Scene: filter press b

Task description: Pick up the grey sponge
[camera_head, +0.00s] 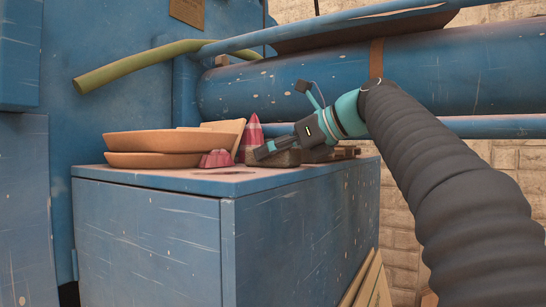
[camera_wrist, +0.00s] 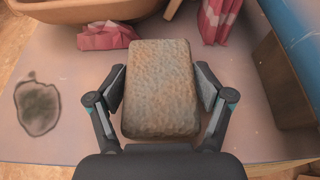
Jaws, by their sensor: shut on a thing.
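The grey sponge (camera_wrist: 161,88) is a rough, brownish-grey block in the middle of the wrist view. It lies on or just above the blue cabinet's top; I cannot tell which. My gripper (camera_wrist: 162,90) is shut on it, with one finger pad against each long side. In the head view my gripper (camera_head: 262,152) reaches in from the right, low over the cabinet top. The sponge (camera_head: 286,158) shows there partly behind the fingers.
Stacked terracotta bowls (camera_head: 155,141) stand at the left on the blue cabinet (camera_head: 150,235). A small red-pink item (camera_head: 217,159) and a taller striped pink one (camera_head: 253,133) are close by. A blue pipe (camera_head: 340,80) runs behind.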

